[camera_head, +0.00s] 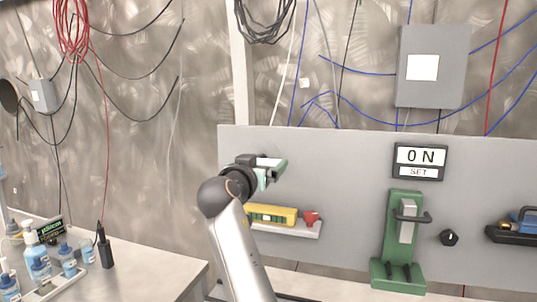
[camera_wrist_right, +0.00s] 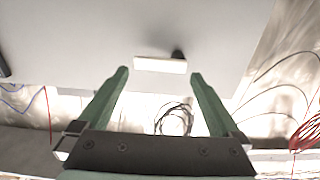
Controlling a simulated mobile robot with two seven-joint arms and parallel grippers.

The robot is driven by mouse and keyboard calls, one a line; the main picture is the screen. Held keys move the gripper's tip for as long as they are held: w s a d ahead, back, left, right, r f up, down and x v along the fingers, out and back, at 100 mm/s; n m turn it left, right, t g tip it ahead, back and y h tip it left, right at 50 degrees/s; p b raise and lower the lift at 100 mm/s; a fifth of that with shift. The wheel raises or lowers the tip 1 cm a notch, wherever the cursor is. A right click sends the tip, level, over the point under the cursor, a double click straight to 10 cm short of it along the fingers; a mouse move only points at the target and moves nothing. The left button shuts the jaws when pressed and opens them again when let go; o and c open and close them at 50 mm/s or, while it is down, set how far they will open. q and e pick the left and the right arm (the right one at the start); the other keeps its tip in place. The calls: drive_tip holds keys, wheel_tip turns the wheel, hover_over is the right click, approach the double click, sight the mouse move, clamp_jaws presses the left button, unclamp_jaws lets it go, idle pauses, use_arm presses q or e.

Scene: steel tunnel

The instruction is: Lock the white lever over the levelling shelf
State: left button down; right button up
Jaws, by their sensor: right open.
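The white lever (camera_head: 268,161) is a short white bar on the grey panel, above the levelling shelf (camera_head: 285,228). In the right wrist view the white lever (camera_wrist_right: 158,65) lies lengthwise across the gap between the fingertips, with a dark knob at one end. My right gripper (camera_head: 273,175) is at the lever, its green fingers apart. In the wrist view the right gripper (camera_wrist_right: 159,76) is open and empty, the lever just past its tips. Contact is not clear. The gripper partly hides the lever in the head view. My left gripper is not in view.
The shelf holds a yellow spirit level (camera_head: 270,214) and a red piece (camera_head: 311,218). Bottles stand on a left table (camera_head: 150,270).

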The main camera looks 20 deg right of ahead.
sight(268, 160)
drive_tip(key=shift+p+x, duration=0.6)
drive_tip(key=shift+x, duration=1.5)
drive_tip(key=shift+d, duration=0.1)
drive_tip(key=c, duration=1)
